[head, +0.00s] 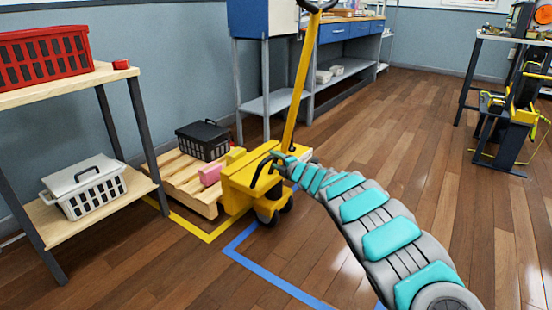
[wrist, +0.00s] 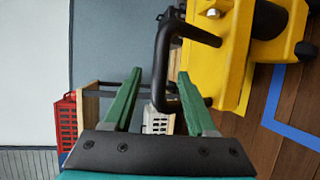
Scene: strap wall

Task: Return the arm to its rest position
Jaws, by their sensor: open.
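My arm (head: 385,235), with grey links and turquoise pads, stretches from the lower right to the yellow pallet jack (head: 237,187) in the head view. My gripper (wrist: 160,73) is open, with two green fingers spread apart in the wrist view. A bent black handle (wrist: 162,55) on the jack's yellow body (wrist: 225,45) shows between the fingers in that picture. I cannot tell whether it touches them. In the head view the gripper is small and partly lost against the jack beside its black handle (head: 262,168).
A wooden pallet (head: 170,175) carries a black crate (head: 203,140) and a pink block (head: 210,175). A shelf (head: 75,90) at left holds a red crate (head: 45,57) and a white basket (head: 85,186). A blue workbench (head: 345,35) stands behind.

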